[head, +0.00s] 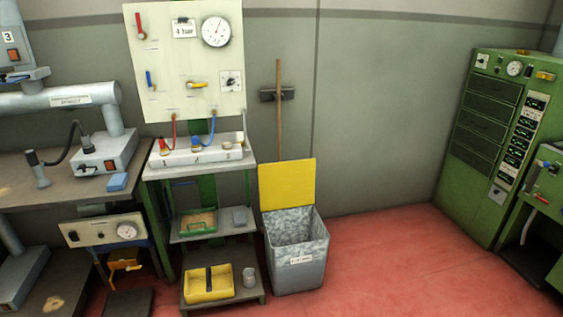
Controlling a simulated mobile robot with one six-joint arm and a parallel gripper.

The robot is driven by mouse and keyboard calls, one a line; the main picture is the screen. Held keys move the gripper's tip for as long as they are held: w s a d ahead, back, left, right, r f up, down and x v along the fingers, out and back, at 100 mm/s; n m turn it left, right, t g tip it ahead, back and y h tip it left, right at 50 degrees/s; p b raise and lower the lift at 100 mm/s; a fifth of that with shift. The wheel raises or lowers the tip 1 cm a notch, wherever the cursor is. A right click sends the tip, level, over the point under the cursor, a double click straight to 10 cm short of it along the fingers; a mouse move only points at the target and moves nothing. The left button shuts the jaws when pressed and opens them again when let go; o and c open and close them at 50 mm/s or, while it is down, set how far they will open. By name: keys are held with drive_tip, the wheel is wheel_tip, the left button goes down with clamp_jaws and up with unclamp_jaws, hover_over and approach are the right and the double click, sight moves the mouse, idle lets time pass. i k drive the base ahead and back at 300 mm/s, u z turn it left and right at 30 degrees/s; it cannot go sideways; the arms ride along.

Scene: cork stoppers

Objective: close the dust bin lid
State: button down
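My gripper is not in view.
A shelf stand (215,238) with trays is close on the bin's left. A broom handle (279,110) leans on the wall behind the lid. Green cabinets (495,140) stand at the right. The red floor (390,265) between them and the bin is clear.

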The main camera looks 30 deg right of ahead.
sight(291, 184)
drive_tip(key=i, duration=0.9)
drive_tip(key=u, duration=0.1)
drive_tip(key=k, duration=0.9)
drive_tip(key=z, duration=0.25)
drive_tip(key=i, duration=0.35)
drive_tip(key=u, duration=0.15)
